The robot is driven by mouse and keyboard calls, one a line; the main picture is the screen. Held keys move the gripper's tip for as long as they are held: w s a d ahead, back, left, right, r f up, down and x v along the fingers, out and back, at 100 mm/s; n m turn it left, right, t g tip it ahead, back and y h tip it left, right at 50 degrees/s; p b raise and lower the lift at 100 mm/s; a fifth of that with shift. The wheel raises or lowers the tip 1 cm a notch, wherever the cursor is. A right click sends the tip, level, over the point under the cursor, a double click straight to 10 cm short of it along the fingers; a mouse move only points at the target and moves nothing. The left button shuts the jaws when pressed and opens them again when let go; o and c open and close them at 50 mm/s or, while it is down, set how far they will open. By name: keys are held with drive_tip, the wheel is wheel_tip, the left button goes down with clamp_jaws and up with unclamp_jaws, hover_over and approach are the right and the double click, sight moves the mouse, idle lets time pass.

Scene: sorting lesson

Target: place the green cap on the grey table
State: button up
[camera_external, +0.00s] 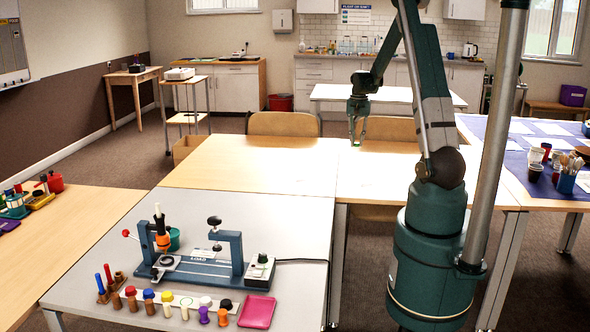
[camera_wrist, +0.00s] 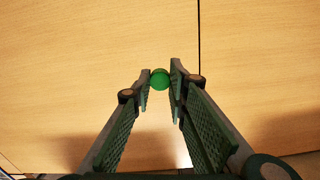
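The green cap (camera_wrist: 160,79) is small and round and sits between my fingertips in the wrist view, with a finger pad against each side. In the external view my gripper (camera_external: 357,140) points down over the wooden tables at the back, with the green cap (camera_external: 357,144) as a small bright spot at its tips. My gripper (camera_wrist: 161,82) looks shut on the cap. The gap under the cap is hard to judge. The grey table (camera_external: 285,217) stands at the front, nearer the external camera and left of my base.
A blue device (camera_external: 205,270), a pink tray (camera_external: 257,312) and a row of pegs with coloured caps (camera_external: 167,297) occupy the grey table's front part. Its back strip is clear. The wooden table (camera_external: 250,165) behind it is bare. A cluttered purple-topped table (camera_external: 515,160) stands right.

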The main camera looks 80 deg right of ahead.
drive_tip(key=shift+f, duration=0.1)
idle(0.3)
drive_tip(key=b, duration=0.1)
hover_over(356, 166)
drive_tip(key=shift+d+f, duration=0.2)
drive_tip(key=shift+f, duration=2.85)
drive_tip(key=shift+f, duration=0.1)
drive_tip(key=shift+f+b, duration=0.6)
drive_tip(key=shift+f, duration=1.15)
drive_tip(key=shift+f, duration=0.2)
drive_tip(key=o, duration=0.3)
drive_tip(key=shift+o, duration=1.4)
drive_tip(key=shift+r, duration=0.15)
